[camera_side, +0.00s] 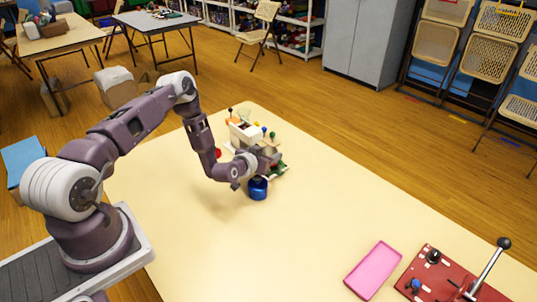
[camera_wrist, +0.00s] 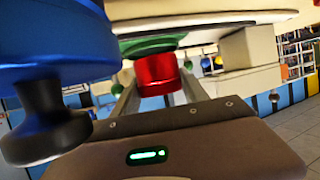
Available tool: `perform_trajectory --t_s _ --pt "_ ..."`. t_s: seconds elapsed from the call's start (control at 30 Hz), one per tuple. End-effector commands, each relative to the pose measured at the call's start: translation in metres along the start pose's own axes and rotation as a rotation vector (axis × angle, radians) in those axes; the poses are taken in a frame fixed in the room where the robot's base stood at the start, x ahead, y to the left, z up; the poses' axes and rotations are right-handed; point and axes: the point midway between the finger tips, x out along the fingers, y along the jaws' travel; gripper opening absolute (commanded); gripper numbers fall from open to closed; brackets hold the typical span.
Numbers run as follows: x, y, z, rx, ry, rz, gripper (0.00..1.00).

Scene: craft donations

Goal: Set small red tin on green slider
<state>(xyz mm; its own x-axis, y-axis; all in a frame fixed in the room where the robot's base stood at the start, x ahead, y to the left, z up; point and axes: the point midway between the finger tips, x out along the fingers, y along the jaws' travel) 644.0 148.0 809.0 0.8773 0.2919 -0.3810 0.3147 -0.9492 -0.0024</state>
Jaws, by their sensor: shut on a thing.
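The small red tin (camera_wrist: 157,74) is between the two fingers of my gripper (camera_wrist: 160,92) in the wrist view, which looks upside down. My gripper is shut on it. A green round part (camera_wrist: 150,45), seemingly of the green slider, lies right against the tin's far side in that picture; I cannot tell whether they touch. In the side view my gripper (camera_side: 271,156) is low over the green slider (camera_side: 280,171), and the red tin is hidden there.
A white block (camera_side: 243,133) and small coloured knobs are behind. A pink tray (camera_side: 373,270) and red lever board (camera_side: 440,278) lie front right. The table's middle is clear.

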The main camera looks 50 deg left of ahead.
Motion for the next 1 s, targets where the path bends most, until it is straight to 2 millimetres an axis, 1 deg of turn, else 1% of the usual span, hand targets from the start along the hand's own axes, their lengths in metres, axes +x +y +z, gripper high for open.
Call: perform_trajectory --t_s 0.03,0.67,0.87,1.0 --pt "-0.001 0.006 0.002 -0.001 -0.005 0.014 0.11" --pt "-0.002 0.011 0.002 -0.002 -0.007 0.022 0.11" --pt "-0.004 0.012 -0.003 -0.003 -0.007 0.023 0.11" --pt "-0.006 0.011 -0.009 -0.003 -0.002 0.022 0.11"
